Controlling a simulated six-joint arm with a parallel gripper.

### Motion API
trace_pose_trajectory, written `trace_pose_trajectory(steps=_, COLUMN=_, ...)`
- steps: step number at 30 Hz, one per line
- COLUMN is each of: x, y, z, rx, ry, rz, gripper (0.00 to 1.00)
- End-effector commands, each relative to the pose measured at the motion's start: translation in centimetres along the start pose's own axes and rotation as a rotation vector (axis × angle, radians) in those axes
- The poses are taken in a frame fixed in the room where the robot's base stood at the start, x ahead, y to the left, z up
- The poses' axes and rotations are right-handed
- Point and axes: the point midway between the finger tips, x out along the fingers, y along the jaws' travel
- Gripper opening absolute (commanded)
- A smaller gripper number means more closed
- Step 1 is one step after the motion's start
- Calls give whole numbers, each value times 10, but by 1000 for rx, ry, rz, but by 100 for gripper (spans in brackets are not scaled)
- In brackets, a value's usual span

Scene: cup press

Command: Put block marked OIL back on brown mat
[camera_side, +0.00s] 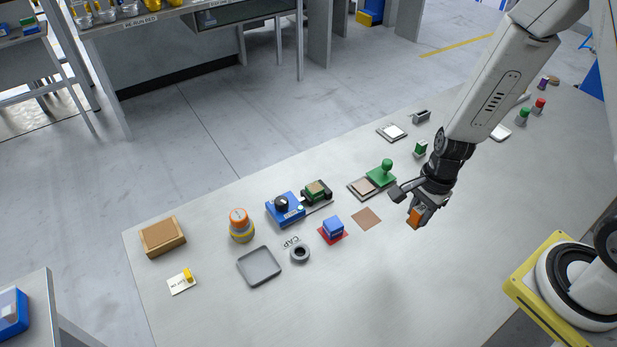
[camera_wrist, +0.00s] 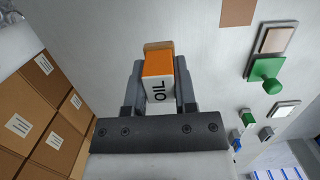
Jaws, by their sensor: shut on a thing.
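My gripper (camera_side: 417,208) is shut on the OIL block (camera_side: 415,217), an orange block with a white face marked OIL. In the wrist view the block (camera_wrist: 158,84) sits between the two fingers of my gripper (camera_wrist: 158,82), its lettering turned sideways. The gripper and block are above the table, right of the brown mat. The brown mat (camera_side: 367,219) is a flat bare square on the table, and part of it shows at the top of the wrist view (camera_wrist: 237,11).
A blue block (camera_side: 333,227) on a red mat (camera_side: 332,238) is left of the brown mat. A green-knobbed stamp (camera_side: 383,174) stands behind it. The table in front of the brown mat is clear.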

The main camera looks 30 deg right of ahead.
Motion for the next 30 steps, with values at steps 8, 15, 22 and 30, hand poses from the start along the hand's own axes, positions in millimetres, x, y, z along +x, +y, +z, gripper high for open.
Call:
trace_pose_trajectory(steps=8, x=0, y=4, z=-1, rx=0, ry=0, rz=0, gripper=0)
trace_pose_trajectory(steps=15, x=7, y=-12, z=-1, rx=-1, ry=-1, rz=1, gripper=0)
trace_pose_trajectory(steps=22, x=21, y=-43, z=-2, rx=-2, ry=0, rz=1, gripper=0)
trace_pose_trajectory(steps=30, x=38, y=-80, z=-3, rx=-1, ry=-1, rz=1, gripper=0)
